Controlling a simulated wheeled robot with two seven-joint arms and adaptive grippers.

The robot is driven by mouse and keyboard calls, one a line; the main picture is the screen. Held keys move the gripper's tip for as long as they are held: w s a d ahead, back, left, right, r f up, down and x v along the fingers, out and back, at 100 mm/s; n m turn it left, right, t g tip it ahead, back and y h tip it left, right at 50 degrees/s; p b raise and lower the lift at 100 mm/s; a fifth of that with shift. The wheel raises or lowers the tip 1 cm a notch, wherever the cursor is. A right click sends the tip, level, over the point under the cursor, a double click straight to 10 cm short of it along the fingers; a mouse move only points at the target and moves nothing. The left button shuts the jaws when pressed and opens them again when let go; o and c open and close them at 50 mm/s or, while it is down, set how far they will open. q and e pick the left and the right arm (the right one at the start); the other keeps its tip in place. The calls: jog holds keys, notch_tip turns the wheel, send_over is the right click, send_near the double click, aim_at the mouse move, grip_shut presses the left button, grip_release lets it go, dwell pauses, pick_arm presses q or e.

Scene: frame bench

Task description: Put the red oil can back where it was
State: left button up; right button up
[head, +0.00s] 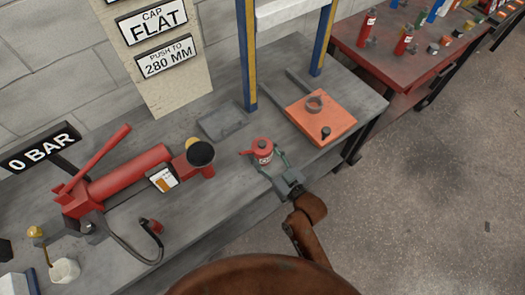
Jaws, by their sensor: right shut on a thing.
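The fingers hide part of the can's lower side. My left gripper is not in view.
A red hydraulic pump (125,178) with a lever and hose fills the bench's left. A red table (385,60) holds several bottles at the back right.

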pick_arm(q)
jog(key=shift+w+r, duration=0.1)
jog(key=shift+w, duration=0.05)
pick_arm(e)
jog(key=shift+f, duration=0.15)
jog(key=o, duration=1.6)
jog(key=shift+f, duration=0.1)
jog(key=shift+c, duration=0.2)
jog(key=shift+s+d, duration=0.15)
jog(key=shift+s, duration=0.1)
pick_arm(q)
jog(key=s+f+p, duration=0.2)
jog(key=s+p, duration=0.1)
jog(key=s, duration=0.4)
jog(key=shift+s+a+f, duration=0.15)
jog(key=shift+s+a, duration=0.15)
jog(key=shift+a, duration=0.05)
pick_arm(e)
jog(key=v, duration=1.1)
jog(key=shift+s, duration=0.25)
jog(key=shift+d, duration=0.1)
